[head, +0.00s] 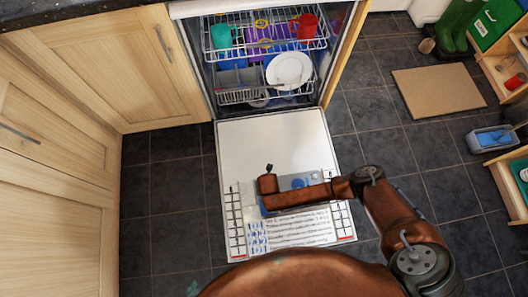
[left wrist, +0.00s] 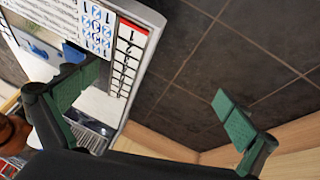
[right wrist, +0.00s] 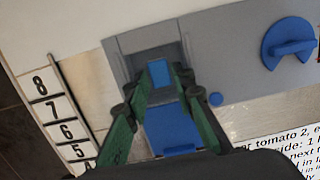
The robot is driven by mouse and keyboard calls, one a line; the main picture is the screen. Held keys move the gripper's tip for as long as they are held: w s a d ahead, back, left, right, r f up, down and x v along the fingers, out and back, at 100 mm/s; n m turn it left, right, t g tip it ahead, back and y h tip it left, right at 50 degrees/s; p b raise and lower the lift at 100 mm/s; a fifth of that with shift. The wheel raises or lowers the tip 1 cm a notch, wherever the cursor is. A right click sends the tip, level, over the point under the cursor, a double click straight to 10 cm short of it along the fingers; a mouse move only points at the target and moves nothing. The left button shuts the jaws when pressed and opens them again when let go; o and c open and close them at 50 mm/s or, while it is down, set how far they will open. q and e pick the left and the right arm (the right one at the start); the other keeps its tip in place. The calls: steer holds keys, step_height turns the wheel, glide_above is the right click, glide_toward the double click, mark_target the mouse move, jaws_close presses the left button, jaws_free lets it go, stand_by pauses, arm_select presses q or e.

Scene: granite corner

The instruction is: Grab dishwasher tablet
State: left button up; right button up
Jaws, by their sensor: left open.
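The dishwasher tablet (right wrist: 158,73) is a small blue block at the grey dispenser's (right wrist: 235,45) open compartment, in the right wrist view. My right gripper (right wrist: 160,80) points down over the compartment. Its green fingertips are close together, one on each side of the tablet, and look shut on it. In the head view, my brown arm hides this gripper and most of the dispenser (head: 298,183). My left gripper (left wrist: 158,85) is open and empty, its green fingers wide apart above the door's edge and floor. In the head view, I cannot make out its fingers clearly.
The dishwasher door (head: 270,140) lies open and flat. Racks with a white plate (head: 289,70) and a red cup (head: 307,27) are behind it. Wooden cabinets (head: 110,70) stand left. Tiled floor, a brown mat (head: 438,90) and a blue tub (head: 491,138) are right.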

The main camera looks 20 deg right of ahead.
steer(key=shift+w+f+b, duration=0.1)
steer(key=shift+f+b, duration=0.2)
steer(key=shift+f, duration=0.4)
arm_select(q)
steer(key=shift+w+d+f+t, duration=0.25)
steer(key=shift+w+f+t, duration=0.2)
steer(key=shift+f, duration=0.2)
arm_select(e)
steer(key=shift+c, duration=0.4)
steer(key=c, duration=0.4)
steer(key=shift+r, duration=0.1)
